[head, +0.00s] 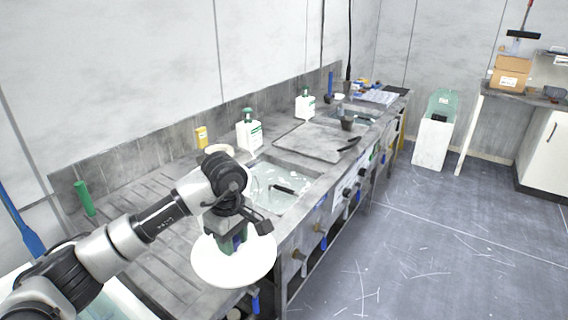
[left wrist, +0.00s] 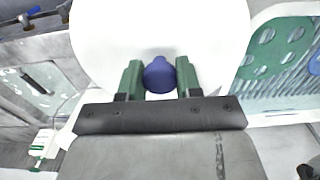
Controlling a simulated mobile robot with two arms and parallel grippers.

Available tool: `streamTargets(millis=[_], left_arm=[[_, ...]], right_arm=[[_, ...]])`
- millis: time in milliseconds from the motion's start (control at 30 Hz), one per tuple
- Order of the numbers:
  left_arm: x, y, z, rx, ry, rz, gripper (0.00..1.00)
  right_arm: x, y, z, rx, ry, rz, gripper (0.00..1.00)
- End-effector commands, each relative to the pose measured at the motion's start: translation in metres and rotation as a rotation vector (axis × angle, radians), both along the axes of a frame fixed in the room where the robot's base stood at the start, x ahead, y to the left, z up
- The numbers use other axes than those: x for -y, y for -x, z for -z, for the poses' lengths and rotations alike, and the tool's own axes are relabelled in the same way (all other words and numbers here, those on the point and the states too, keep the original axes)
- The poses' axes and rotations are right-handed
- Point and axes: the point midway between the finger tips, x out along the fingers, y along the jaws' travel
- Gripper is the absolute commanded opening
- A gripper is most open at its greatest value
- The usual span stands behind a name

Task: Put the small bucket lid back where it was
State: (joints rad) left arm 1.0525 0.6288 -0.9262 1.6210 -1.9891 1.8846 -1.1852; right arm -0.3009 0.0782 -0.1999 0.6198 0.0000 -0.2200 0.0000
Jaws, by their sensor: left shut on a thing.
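The lid is a white round disc (head: 225,274) with a blue knob (left wrist: 159,76). My left gripper (head: 234,242) has green fingers, and they are shut on the knob from both sides. In the head view it holds the lid roughly flat beside the front edge of the grey bench (head: 165,262). In the left wrist view the white lid (left wrist: 95,35) fills the upper middle. I cannot make out the small bucket for certain; a pale round rim (head: 218,149) shows partly behind my left arm. My right gripper is in neither view.
A sink (head: 270,177) is set in the bench behind the lid. White bottles (head: 249,135) with green caps stand along the back. A tub with a green holed plate (left wrist: 280,50) is at the right in the wrist view. The floor (head: 425,240) at right is clear.

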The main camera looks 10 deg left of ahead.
Motion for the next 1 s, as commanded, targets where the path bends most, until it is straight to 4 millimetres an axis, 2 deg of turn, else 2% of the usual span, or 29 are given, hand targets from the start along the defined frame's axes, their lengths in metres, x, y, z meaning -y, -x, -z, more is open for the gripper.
streamTargets(millis=[167, 400, 500, 600, 733, 1000], left_arm=[[0.003, 0.028, 0.014, 0.004, -0.011, 0.219, 0.09], [0.012, 0.105, 0.039, 0.003, -0.016, 0.796, 0.09], [0.015, 0.133, 0.045, 0.0, -0.01, 0.984, 0.09], [0.017, 0.15, 0.048, -0.001, -0.004, 1.106, 0.09], [0.018, 0.159, 0.049, 0.0, -0.001, 1.168, 0.09], [0.018, 0.159, 0.049, -0.001, 0.001, 1.169, 0.09]], right_arm=[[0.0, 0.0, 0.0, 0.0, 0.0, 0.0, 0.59], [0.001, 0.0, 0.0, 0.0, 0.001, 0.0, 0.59], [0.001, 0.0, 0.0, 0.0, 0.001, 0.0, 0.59], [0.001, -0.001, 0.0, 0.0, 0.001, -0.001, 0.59], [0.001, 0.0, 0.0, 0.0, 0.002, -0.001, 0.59], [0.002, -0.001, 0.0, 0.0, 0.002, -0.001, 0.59]])
